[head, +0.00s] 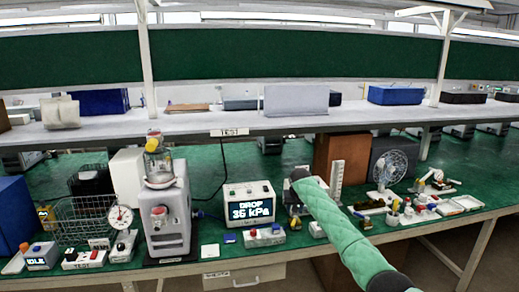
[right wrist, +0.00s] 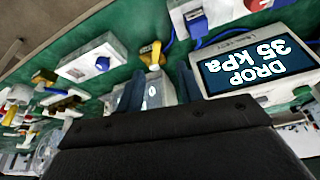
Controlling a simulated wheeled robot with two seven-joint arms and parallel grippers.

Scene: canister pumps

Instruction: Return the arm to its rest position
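My right arm (head: 343,232), in a green sleeve, reaches in from the lower right of the head view over the front of the bench. Its gripper is hidden behind the arm in that view. In the right wrist view my right gripper (right wrist: 158,80) has its two dark fingers apart. A grey block (right wrist: 157,94) with a yellow part (right wrist: 152,54) shows between and beyond the fingers; I cannot tell whether they touch it. My left gripper is not in view.
A pressure display (head: 250,206) reads "DROP 35 kPa", with a button box (head: 264,236) in front. A grey pump machine with a canister (head: 163,215) stands to the left. A fan (head: 390,168) and small parts stand to the right. A shelf (head: 200,124) spans above the green bench.

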